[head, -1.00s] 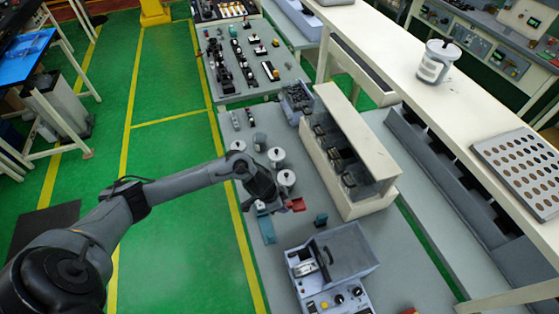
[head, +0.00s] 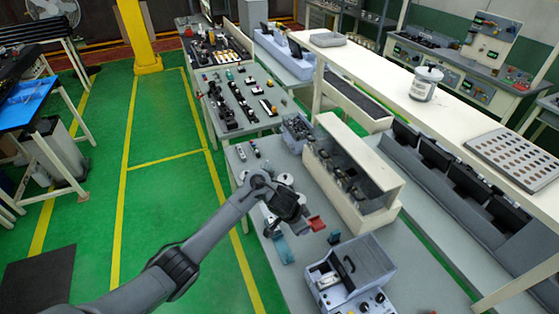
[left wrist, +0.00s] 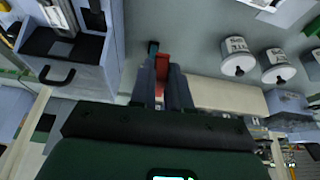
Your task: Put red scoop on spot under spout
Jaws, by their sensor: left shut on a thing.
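My left gripper (head: 304,216) is shut on the red scoop (head: 317,224), above the grey workbench (head: 300,277). The scoop sticks out to the right of the fingers in the head view. In the left wrist view the red scoop (left wrist: 162,66) shows between the two fingers (left wrist: 166,88), partly hidden by them. A grey machine (head: 347,272) with a tray and knobs stands nearer on the bench; it also shows at the left of the wrist view (left wrist: 68,72). I cannot make out which part is the spout or where the marked spot is. My right gripper is out of view.
A teal scoop (head: 282,249) lies left of the gripper, and a small teal piece (head: 334,238) lies to the right. White canisters (left wrist: 238,62) stand close to the gripper. A long cream bin unit (head: 382,166) bounds the right side. Open bench lies before the gripper.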

